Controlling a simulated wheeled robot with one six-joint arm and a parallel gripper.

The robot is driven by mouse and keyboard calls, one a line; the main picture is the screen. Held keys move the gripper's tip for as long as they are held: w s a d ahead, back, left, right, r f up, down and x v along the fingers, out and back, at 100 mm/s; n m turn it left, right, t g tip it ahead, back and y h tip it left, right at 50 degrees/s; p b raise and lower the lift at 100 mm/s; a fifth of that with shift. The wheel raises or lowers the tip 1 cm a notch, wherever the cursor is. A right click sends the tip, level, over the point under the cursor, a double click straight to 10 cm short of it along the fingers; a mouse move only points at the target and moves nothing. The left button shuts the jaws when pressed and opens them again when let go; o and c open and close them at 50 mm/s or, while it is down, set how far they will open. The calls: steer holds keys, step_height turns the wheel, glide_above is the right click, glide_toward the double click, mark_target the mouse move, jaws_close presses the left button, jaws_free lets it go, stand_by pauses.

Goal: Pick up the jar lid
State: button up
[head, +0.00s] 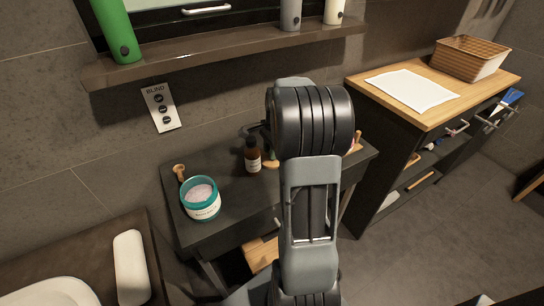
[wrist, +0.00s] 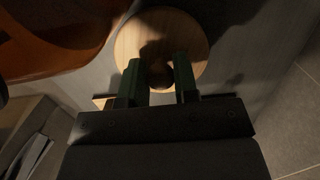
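The jar lid (wrist: 128,42) is a round, pale wooden disc with a small knob (wrist: 160,76) in its middle, in the wrist view. My gripper (wrist: 159,70) is over it, with one dark green finger on each side of the knob. The fingers are apart, and shadow hides whether they touch the knob. I cannot tell whether the lid rests on the grey surface or is held off it. In the head view my arm hides the gripper and most of the area around it. An open teal jar (head: 201,205) with pale pink contents stands on the dark vanity table.
A brown bottle (head: 252,158) stands near my arm, and a wooden scoop (head: 179,173) lies behind the jar. A large orange-brown object (wrist: 50,40) is close on the left in the wrist view. A shelf (head: 190,55) with bottles is above; a wooden-topped cabinet (head: 437,112) stands right.

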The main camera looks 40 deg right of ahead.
steer(key=c, duration=0.4)
